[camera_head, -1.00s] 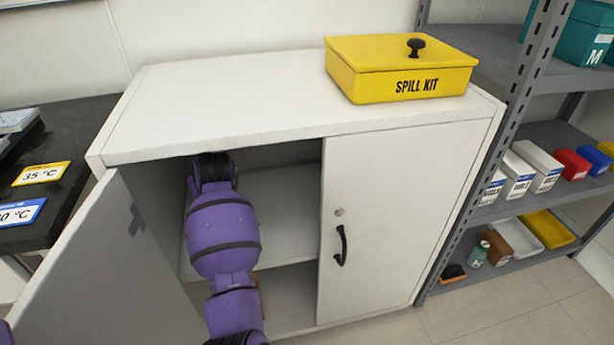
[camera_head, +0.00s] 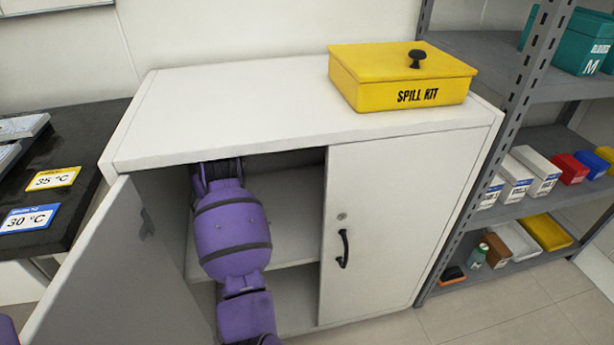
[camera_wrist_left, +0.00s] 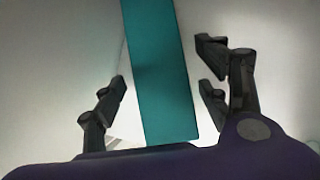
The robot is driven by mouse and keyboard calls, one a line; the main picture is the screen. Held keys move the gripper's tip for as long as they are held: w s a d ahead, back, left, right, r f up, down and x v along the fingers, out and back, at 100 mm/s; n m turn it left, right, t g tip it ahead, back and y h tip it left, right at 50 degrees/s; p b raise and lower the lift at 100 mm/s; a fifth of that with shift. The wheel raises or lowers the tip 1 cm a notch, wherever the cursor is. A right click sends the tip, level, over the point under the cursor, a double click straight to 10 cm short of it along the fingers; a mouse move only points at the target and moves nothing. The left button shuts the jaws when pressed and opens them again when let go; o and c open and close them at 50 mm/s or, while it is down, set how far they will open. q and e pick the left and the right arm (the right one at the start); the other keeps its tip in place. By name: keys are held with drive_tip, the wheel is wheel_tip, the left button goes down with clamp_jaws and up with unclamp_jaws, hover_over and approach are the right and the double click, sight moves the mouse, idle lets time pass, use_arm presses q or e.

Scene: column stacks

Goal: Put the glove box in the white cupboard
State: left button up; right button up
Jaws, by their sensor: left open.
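The white cupboard (camera_head: 385,225) has its left door (camera_head: 125,265) swung open and its right door shut. My left arm reaches into the open left half, above an inner shelf. I see no lettering on this box, which looks like a glove box. Another teal box (camera_head: 578,42) marked M stands on the rack's top shelf at right. My right gripper is not in view.
A yellow spill kit (camera_head: 400,80) sits on the cupboard's top right. A grey rack (camera_head: 478,225) with several small boxes stands close on the right. A dark bench (camera_head: 75,205) with temperature labels is on the left. The cupboard's left top is clear.

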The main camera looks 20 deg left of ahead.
use_arm(q)
drive_tip(key=s+d+p, duration=0.1)
drive_tip(key=s+d, duration=0.6)
drive_tip(key=d, duration=0.2)
drive_tip(key=shift+s+d+p, duration=0.25)
drive_tip(key=shift+d+p, duration=0.1)
drive_tip(key=shift+a+r, duration=0.1)
drive_tip(key=shift+r, duration=0.05)
